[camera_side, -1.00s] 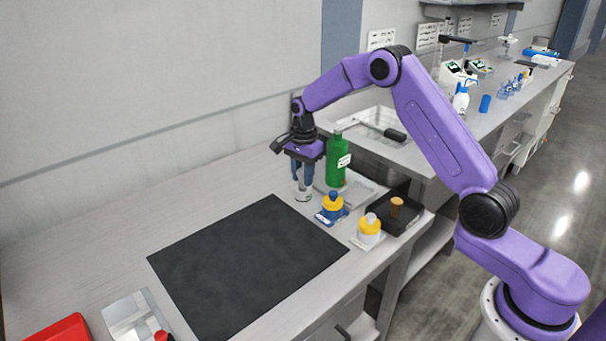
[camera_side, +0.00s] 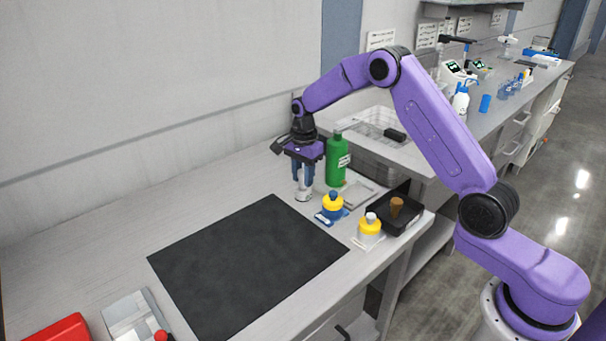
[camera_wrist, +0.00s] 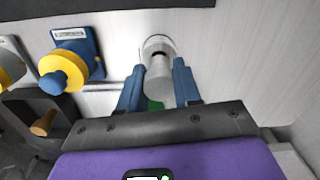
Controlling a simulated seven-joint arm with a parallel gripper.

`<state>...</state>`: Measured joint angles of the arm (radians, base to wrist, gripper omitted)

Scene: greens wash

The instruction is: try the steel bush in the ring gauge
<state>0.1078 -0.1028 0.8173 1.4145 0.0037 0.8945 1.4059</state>
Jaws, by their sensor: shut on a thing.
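My gripper (camera_side: 303,186) points straight down over the bench behind the far corner of the black mat. Its blue fingers (camera_wrist: 157,82) are shut on the steel bush (camera_wrist: 158,74), a pale grey cylinder. In the wrist view the bush's far end overlaps a round silvery ring (camera_wrist: 146,42), which looks like the ring gauge, on the bench. I cannot tell whether the bush's end is inside the ring or just above it. In the side view the bush and ring merge into one small pale shape (camera_side: 304,196) under the fingertips.
A green bottle (camera_side: 336,165) stands close right of my gripper. A yellow piece with a blue knob (camera_side: 332,205) sits on a blue base; another has a white knob (camera_side: 370,226). A black tray (camera_side: 405,221) holds a brown piece. The black mat (camera_side: 245,262) is bare.

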